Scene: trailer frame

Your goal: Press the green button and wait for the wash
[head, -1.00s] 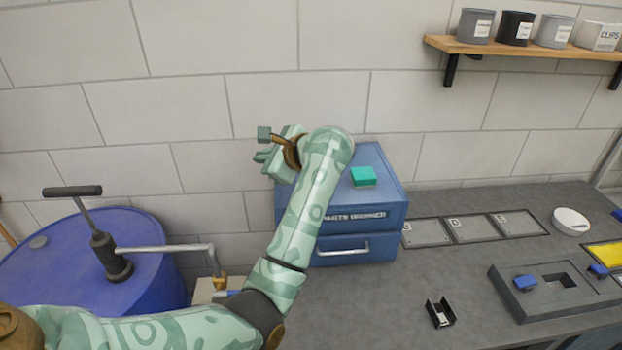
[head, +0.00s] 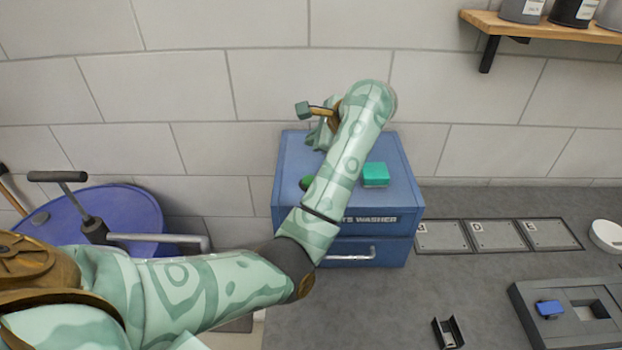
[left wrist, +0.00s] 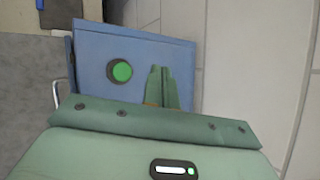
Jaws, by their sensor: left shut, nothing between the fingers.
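The blue parts washer (head: 292,160) stands against the wall, its name partly hidden by my left arm. The green button (head: 306,183) shows on its top beside my forearm. In the left wrist view the button (left wrist: 120,71) is bright green in a dark round ring. My left gripper (head: 320,136) is over the back part of the washer top, behind the button. In the left wrist view its fingers (left wrist: 164,76) are together and empty, to the right of the button and apart from it in the picture. The right gripper is not in view.
A teal block (head: 375,174) sits on the washer top, right of my arm. A drawer handle (head: 350,256) is on its front. A blue drum (head: 140,205) with a pump stands left. Flat plates (head: 497,236) and a small black holder (head: 448,332) lie on the grey counter.

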